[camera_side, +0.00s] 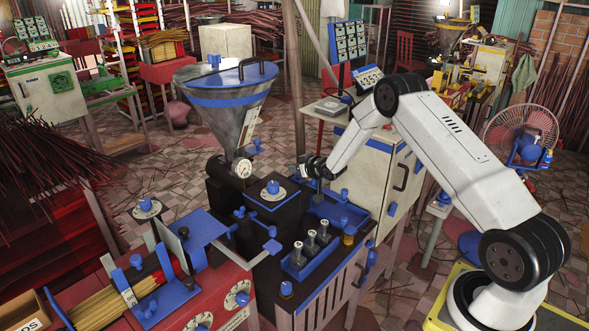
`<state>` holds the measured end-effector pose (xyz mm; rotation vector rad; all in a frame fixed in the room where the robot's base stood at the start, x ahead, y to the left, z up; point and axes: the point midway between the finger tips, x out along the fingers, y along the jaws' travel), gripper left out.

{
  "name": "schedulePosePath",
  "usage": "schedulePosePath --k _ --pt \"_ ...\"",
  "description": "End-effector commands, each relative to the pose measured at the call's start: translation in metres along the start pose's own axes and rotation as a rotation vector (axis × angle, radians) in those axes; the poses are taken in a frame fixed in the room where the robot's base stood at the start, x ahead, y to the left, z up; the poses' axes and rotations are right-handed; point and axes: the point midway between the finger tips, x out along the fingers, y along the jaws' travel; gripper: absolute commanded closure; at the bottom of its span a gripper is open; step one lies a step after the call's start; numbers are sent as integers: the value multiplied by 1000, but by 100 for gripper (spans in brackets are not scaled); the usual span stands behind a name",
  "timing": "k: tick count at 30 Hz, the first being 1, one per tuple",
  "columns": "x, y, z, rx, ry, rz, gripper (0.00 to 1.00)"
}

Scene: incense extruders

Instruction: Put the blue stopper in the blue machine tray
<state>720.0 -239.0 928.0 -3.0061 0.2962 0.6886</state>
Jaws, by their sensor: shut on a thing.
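My gripper (314,168) is above the back of the blue machine, at the end of my white arm. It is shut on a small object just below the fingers. This looks like the blue stopper (319,186), but it is small and partly hidden by the fingers. The blue machine tray (331,211) is the blue-lined recess on the machine top, below and to the right of my gripper. The held object is over the tray's back end; I cannot tell whether it touches the tray.
A blue rack (299,271) with several grey-topped cylinders stands in front of the tray. A dark block with a blue top (273,193) and a large metal hopper (222,105) rise to the left. A pale cabinet (377,170) stands behind at right.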

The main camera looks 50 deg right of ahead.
Motion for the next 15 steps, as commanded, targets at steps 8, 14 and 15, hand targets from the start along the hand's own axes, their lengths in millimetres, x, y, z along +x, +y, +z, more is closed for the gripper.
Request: schedulePosePath --k 8,14,15 --pt "0 0 0 0 0 0 27" --pt "0 0 0 0 0 0 27" --pt "0 0 0 0 0 0 27"
